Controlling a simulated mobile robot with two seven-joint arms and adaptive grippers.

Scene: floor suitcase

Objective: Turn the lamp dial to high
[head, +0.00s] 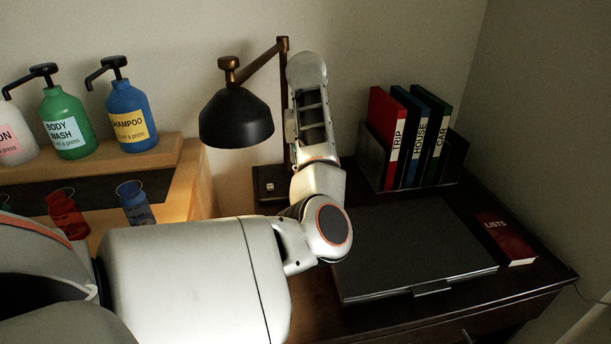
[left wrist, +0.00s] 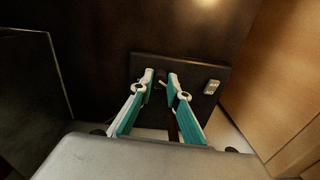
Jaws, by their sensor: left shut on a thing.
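The desk lamp (head: 236,118) has a black shade on a brass arm and stands at the back left of the dark desk. Its dark square base (left wrist: 190,70) lies below my left gripper (left wrist: 161,82) in the left wrist view. The gripper's fingers close around a small lamp dial (left wrist: 161,85) on the base; only a little of the dial shows between the fingertips, and its setting cannot be read. A small light-coloured switch (left wrist: 212,87) sits on the base to the right of the fingers. In the head view my arm hides this gripper. My right gripper is not seen.
A closed laptop (head: 415,250) and a red LISTS book (head: 506,238) lie on the desk (head: 380,325). Upright binders (head: 404,140) stand at the back right. Pump bottles (head: 127,115) stand on a wooden shelf (head: 165,152) at left. The lamp post is close to my arm.

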